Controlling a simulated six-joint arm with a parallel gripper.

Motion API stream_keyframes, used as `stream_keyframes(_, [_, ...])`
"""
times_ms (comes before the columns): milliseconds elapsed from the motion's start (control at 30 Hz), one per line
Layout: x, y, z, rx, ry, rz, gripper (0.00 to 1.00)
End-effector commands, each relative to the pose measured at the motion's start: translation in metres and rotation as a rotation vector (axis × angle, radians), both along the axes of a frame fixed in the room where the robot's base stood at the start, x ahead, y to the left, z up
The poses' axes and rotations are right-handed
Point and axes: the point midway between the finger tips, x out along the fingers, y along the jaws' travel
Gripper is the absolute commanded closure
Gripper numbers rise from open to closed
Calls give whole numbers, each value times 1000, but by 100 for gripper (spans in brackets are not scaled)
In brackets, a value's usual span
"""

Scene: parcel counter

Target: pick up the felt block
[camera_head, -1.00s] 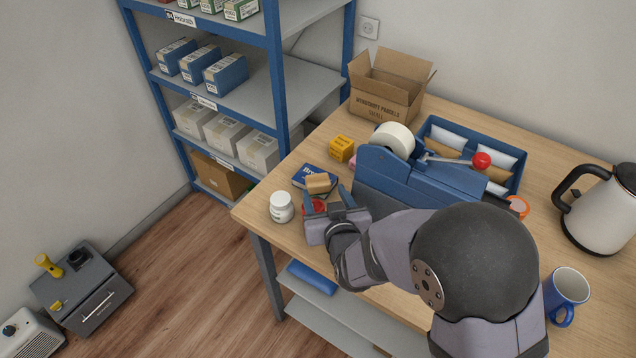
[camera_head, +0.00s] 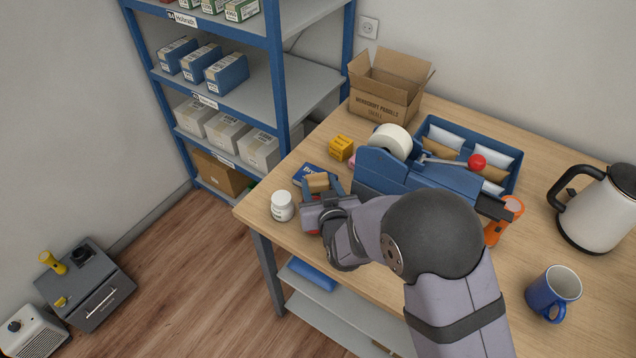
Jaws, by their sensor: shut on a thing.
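The felt block (camera_head: 317,182) looks like a small tan block in the camera_head view, near the table's left edge. It is over a dark blue box (camera_head: 309,169) with white lettering. My gripper (camera_head: 321,186) is at the block, with its fingers shut on it from the near side. The gripper body hides the block's lower near side. I cannot tell whether the block still touches the box.
A white lidded jar (camera_head: 282,206) stands just left of my gripper. A yellow box (camera_head: 341,148) is behind, and a blue tape dispenser (camera_head: 415,177) is close on the right. A mug (camera_head: 553,294) and kettle (camera_head: 597,210) stand farther right.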

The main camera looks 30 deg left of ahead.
Motion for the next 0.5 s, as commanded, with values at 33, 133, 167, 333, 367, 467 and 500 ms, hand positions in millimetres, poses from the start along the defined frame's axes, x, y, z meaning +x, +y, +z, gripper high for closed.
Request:
stream_keyframes(33, [-4,-7,-16,-34,21,-1,76])
stream_keyframes(133, [-3,-7,-16,-33,21,-1,80])
stream_keyframes(167, [-3,-7,-16,-33,21,-1,80])
stream_keyframes(333, [-3,-7,-15,-32,21,-1,80])
stream_keyframes(367, [-3,-7,-14,-32,21,-1,80])
stream_keyframes(467, [-3,-7,-10,-32,20,-2,80])
stream_keyframes(500, [-3,-7,-8,-32,20,-2,80])
